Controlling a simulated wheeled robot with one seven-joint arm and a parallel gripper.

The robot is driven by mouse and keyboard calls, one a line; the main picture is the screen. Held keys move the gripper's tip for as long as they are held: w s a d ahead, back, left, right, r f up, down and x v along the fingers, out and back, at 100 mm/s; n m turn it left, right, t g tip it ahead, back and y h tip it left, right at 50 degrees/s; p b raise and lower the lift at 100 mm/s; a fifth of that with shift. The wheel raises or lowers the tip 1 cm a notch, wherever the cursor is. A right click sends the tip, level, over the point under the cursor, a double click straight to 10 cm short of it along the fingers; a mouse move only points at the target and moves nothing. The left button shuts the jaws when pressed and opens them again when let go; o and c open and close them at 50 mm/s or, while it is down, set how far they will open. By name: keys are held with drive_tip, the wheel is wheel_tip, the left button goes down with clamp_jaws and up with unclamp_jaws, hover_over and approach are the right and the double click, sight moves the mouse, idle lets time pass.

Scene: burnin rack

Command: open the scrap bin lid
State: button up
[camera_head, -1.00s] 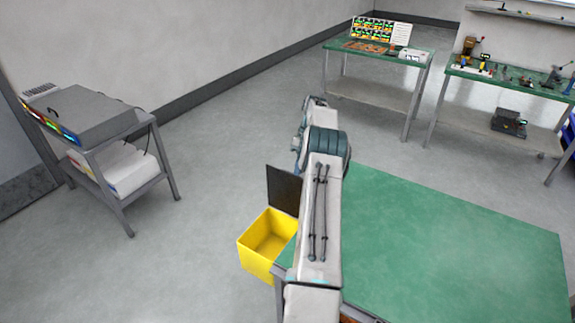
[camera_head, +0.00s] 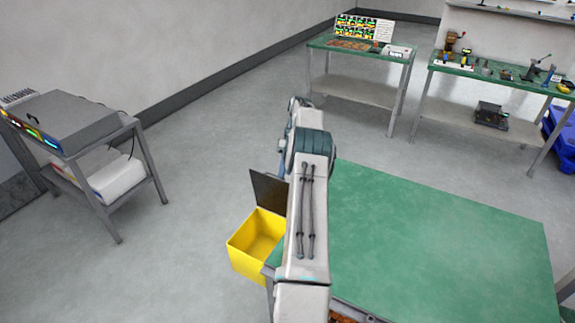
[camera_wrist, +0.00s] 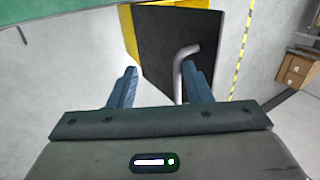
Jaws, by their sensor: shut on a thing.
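The yellow scrap bin (camera_head: 245,258) stands on the floor at the left side of the green table, and I can see into it. Its dark lid (camera_head: 266,188) stands up at the bin's back edge, open. In the wrist view the lid (camera_wrist: 152,55) is a dark panel beside the bin's yellow edge (camera_wrist: 129,32). A grey bent lid handle (camera_wrist: 182,62) stands out from it. My gripper (camera_wrist: 160,80) is shut on the handle, which lies by the right finger.
The green table (camera_head: 430,235) is bare and close on the right of my arm. A grey cart (camera_head: 85,125) with a device stands at the left. Two green workbenches (camera_head: 330,42) (camera_head: 455,68) stand at the back. The floor between is clear.

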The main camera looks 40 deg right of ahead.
drive_tip(key=p+v, duration=0.3)
drive_tip(key=v, duration=0.4)
drive_tip(key=shift+r, duration=0.2)
idle(0.6)
